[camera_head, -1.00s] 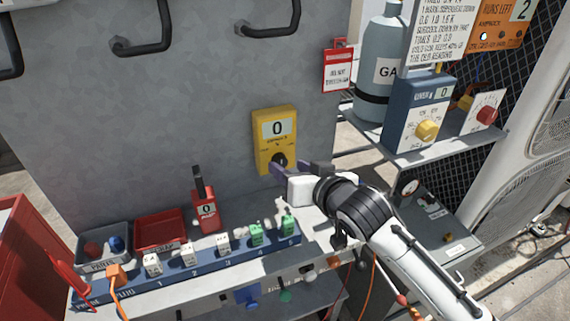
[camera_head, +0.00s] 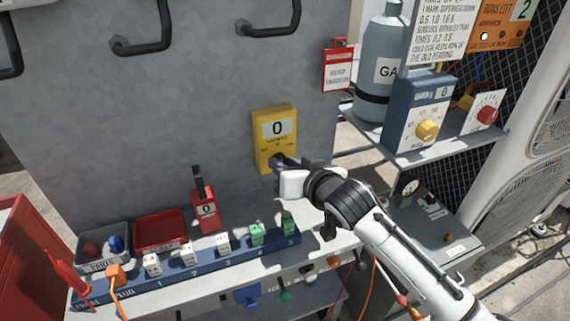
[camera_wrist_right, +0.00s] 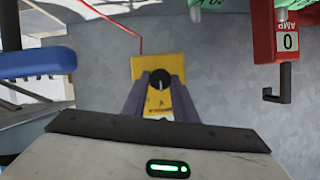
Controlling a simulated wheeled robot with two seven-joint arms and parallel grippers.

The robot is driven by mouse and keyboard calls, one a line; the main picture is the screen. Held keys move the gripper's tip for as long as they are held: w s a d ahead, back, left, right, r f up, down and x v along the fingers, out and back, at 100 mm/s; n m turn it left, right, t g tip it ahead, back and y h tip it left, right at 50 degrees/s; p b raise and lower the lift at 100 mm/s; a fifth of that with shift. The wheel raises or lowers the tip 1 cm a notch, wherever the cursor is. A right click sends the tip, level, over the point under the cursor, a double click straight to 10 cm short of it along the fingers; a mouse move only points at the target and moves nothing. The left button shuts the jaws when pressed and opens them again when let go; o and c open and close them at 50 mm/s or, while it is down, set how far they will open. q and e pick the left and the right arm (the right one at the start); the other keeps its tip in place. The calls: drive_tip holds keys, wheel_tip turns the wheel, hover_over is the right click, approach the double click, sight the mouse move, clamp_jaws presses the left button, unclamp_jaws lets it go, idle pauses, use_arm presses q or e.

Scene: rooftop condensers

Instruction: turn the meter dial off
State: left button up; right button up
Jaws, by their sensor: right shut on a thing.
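The yellow meter (camera_head: 274,137) is on the grey wall panel, and its display reads 0. Its black dial shows in the right wrist view (camera_wrist_right: 158,81), between the finger ends. In the head view the fingers mostly cover the dial. My right gripper (camera_head: 281,164) is at the meter's lower part, shut on the dial. In the right wrist view the two purple-grey fingers of the gripper (camera_wrist_right: 158,92) lie on either side of the knob. The dial's setting is too small to read. My left gripper is not in view.
A grey bin (camera_head: 105,250) and a red tray (camera_head: 160,232) are farther left. A gas cylinder (camera_head: 384,65) and a blue meter (camera_head: 416,112) stand at right.

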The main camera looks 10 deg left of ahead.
drive_tip(key=shift+s+a+r+n+h+p, duration=0.1)
drive_tip(key=shift+n+h+p, duration=0.4)
drive_tip(key=shift+n+p, duration=0.3)
drive_tip(key=shift+s+a+f+n+t+h+p, duration=0.1)
drive_tip(key=shift+n+t+h+p, duration=0.1)
drive_tip(key=shift+n+t+h, duration=0.65)
drive_tip(key=shift+s+a+f+n+t+h+p, duration=0.1)
drive_tip(key=shift+n+t+h+p, duration=0.25)
drive_tip(key=shift+n, duration=1)
drive_tip(key=o, duration=1.1)
